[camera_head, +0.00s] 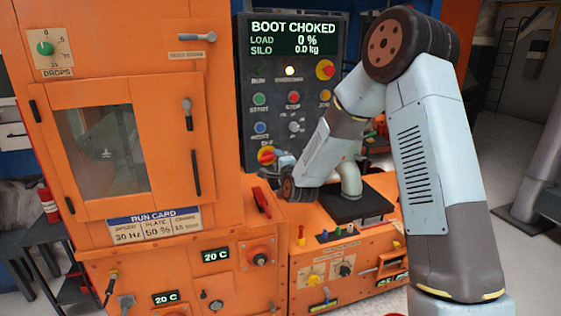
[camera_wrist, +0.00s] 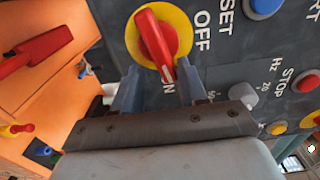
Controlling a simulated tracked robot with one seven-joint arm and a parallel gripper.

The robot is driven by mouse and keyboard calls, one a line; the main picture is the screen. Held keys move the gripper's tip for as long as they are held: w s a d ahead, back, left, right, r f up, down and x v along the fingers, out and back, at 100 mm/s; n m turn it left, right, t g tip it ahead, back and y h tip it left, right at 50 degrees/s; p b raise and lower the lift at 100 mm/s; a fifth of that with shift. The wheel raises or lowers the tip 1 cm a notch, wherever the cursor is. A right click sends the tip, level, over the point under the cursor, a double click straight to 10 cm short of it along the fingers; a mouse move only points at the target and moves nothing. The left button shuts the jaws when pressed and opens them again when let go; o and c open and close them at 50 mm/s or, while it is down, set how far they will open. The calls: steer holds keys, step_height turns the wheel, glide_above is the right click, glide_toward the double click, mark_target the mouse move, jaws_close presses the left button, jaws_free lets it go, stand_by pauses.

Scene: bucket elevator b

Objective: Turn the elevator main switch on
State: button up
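The main switch is a red rotary handle on a yellow disc (camera_wrist: 158,38), low on the dark control panel. In the wrist view, OFF is printed to its right, and a partly hidden label ending in N lies just below its tip. The handle's white-marked end points down toward that label. In the head view the switch (camera_head: 267,155) shows at the panel's lower left. My gripper (camera_wrist: 158,82) is open, its two fingers apart on either side of the handle's tip. The right finger is close to the tip; whether it touches I cannot tell.
The panel display (camera_head: 293,38) reads BOOT CHOKED, load 0 %. A blue reset button (camera_wrist: 264,5) and Hz knob (camera_wrist: 242,93) are near my gripper. A red lever (camera_head: 262,201) sticks out from the orange cabinet (camera_wrist: 50,85).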

steer(key=shift+o, duration=0.4)
steer(key=shift+s+a, duration=0.1)
steer(key=shift+a, duration=0.3)
steer(key=shift+d, duration=0.35)
steer(key=v, duration=1.3)
steer(key=shift+s, duration=0.2)
steer(key=shift+d+r, duration=0.1)
steer(key=shift+d, duration=0.05)
